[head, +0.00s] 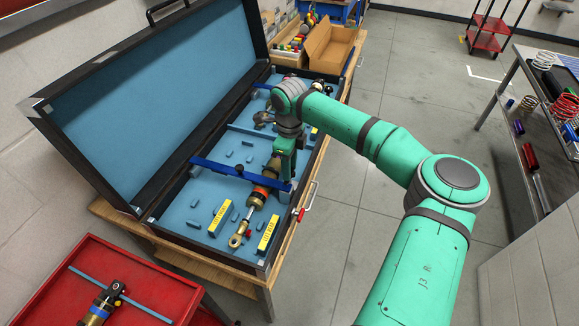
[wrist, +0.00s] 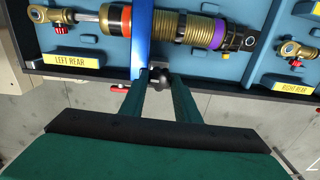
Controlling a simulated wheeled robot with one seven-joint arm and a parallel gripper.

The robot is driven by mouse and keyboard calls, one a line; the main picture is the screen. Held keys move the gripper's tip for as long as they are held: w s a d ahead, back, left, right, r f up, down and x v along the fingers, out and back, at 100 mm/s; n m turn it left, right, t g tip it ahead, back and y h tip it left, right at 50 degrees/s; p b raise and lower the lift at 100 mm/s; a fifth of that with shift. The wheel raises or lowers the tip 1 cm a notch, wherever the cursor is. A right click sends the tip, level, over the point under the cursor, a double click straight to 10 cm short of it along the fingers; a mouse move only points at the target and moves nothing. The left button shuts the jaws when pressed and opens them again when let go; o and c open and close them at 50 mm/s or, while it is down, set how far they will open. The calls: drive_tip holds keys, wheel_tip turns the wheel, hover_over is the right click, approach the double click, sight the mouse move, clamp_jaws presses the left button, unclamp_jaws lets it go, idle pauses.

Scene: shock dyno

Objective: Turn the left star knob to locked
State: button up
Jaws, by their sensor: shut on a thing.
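The black star knob (wrist: 160,76) sits at the near end of a blue clamp bar (wrist: 142,35), at the case's front edge. My gripper (wrist: 160,86) is shut on the knob, with one green finger on each side of it. In the head view my gripper (head: 287,172) points down at the right end of the blue bar (head: 225,172) and hides the knob. The bar crosses over a gold shock absorber (wrist: 200,28) with orange and purple rings, labelled LEFT REAR. The knob's turn angle and any lock marking cannot be made out.
The open case (head: 165,232) has its lid (head: 150,90) raised at the left. A second blue bar (head: 262,133) lies farther back. A red latch (head: 301,214) is on the case front. A red cart (head: 60,300) stands front left. Open floor lies right of the case.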

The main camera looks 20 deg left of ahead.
idle(0.3)
drive_tip(key=o, duration=1)
drive_tip(key=shift+o, duration=0.2)
drive_tip(key=shift+r, duration=0.15)
wheel_tip(320, 180, up, 11)
drive_tip(key=shift+d+f, duration=0.1)
drive_tip(key=shift+f, duration=0.1)
